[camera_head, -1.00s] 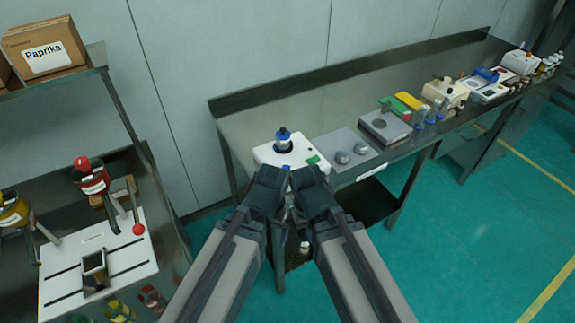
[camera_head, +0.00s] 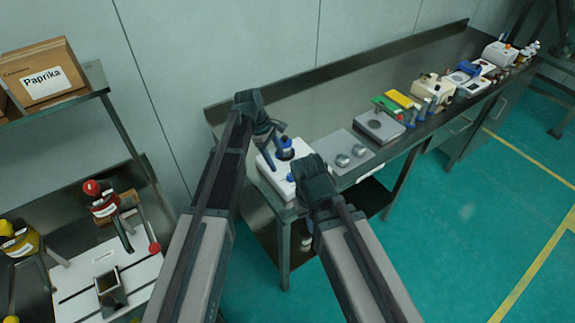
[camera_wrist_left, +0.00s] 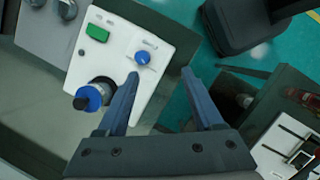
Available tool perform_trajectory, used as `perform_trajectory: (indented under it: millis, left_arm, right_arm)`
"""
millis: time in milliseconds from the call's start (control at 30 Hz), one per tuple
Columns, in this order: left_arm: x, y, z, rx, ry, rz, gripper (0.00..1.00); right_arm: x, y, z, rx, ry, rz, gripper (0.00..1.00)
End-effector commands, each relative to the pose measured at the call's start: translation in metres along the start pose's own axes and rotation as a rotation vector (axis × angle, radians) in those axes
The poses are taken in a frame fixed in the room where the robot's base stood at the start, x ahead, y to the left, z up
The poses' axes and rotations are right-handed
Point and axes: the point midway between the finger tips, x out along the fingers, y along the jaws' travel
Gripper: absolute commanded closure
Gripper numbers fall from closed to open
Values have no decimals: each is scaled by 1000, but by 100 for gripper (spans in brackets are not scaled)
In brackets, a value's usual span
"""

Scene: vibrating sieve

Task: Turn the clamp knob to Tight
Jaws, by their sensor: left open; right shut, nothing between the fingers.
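A white box-shaped device (camera_head: 268,176) stands at the left end of the steel bench. The left wrist view shows its blue round knob (camera_wrist_left: 142,57) beside small print, a green switch (camera_wrist_left: 97,33) and a blue-and-black capped piece (camera_wrist_left: 88,98) in a dark round opening. The print is too small to read, so I cannot tell whether this knob is the clamp knob. My left gripper (camera_wrist_left: 160,72) is open and empty above the device, the knob just beyond its left fingertip; the head view shows it too (camera_head: 274,138). My right gripper (camera_head: 310,164) is shut and empty near the device's front right.
A grey plate with two silver round pieces (camera_head: 345,150) lies right of the device. More instruments line the bench. At left, a rack holds a Paprika box (camera_head: 42,83) above a white board (camera_head: 135,280) with a red-topped holder (camera_head: 100,198). Green floor lies free at right.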

Motion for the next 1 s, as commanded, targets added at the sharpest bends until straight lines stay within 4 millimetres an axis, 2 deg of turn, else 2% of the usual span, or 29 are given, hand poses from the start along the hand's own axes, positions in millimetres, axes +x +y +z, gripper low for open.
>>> perform_trajectory:
  millis: [33,133,467,767,1000]
  left_arm:
    - [-10,17,-7,-71,-19,10,32]
    - [-17,29,-14,-177,-47,23,32]
    - [-17,33,-17,-238,-63,28,32]
    - [6,33,-17,-236,-62,28,32]
    - [40,34,-16,-235,-62,27,32]
  right_arm:
    - [-6,1,0,1,0,0,100]
    - [-9,1,1,1,0,0,100]
    - [-8,1,0,1,0,0,100]
    - [14,-1,-1,-3,0,1,100]
    - [46,-4,-3,-7,0,1,100]
